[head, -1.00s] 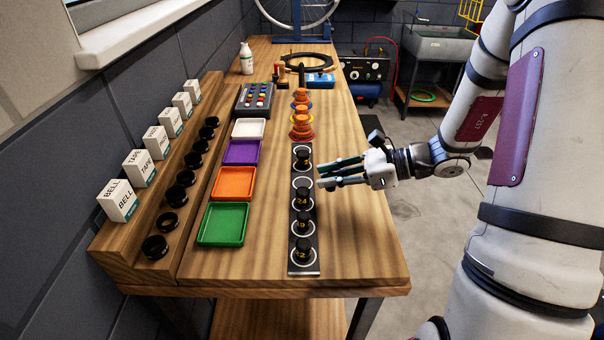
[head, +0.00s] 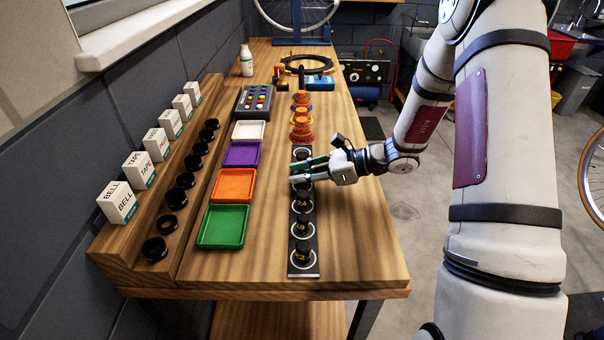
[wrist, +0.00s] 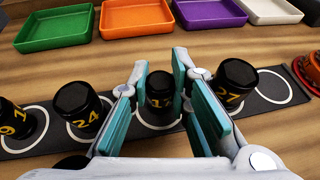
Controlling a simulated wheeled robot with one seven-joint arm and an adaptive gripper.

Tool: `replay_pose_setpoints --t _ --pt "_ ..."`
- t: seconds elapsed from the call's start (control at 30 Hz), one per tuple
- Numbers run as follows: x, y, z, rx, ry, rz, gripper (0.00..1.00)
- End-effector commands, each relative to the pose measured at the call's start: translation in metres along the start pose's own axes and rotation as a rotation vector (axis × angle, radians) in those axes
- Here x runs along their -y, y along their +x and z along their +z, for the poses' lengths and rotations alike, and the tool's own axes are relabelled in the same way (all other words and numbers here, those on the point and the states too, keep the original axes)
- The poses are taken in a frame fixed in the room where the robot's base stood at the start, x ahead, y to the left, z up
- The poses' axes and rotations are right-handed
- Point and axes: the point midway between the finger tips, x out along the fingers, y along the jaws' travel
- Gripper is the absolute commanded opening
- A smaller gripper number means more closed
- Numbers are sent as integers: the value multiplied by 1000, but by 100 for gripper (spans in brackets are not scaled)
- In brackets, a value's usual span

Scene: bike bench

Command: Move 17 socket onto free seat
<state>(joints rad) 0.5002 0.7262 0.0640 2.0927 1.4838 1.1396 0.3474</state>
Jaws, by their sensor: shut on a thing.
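The black 17 socket (wrist: 160,92) stands upright between my gripper's fingers in the wrist view. My gripper (wrist: 161,85) is shut on it, with one teal pad on each side. It sits over a white-ringed seat of the black strip (wrist: 15,146), between the 24 socket (wrist: 81,108) and the 27 socket (wrist: 235,83). I cannot tell whether its base touches the strip. In the head view my gripper (head: 296,172) reaches over the strip from the right and hides the held socket. An empty ringed seat (wrist: 273,87) shows beyond the 27 socket.
The 19 socket (head: 303,224) and another socket (head: 303,252) stand nearer on the strip. Green (head: 223,241), orange (head: 219,197), purple (head: 233,165) and white trays lie left. Orange stacked pieces (head: 301,125) stand behind the strip. The bench right of it is clear.

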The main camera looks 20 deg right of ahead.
Motion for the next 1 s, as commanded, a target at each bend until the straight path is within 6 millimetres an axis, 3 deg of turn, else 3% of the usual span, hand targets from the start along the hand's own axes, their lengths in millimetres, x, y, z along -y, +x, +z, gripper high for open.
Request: replay_pose_setpoints --t 0.2,0.23,0.3,0.33,0.7,0.87,1.0 --pt "0 1 -3 0 0 0 0" --pt "0 1 -3 0 0 0 20" --pt "0 1 -2 0 0 0 36" --pt "0 1 -2 0 0 0 38" --pt "0 -1 2 0 -1 0 38" --pt "1 -23 0 -1 -2 -4 38" --pt "2 -53 0 -1 -1 -6 38"
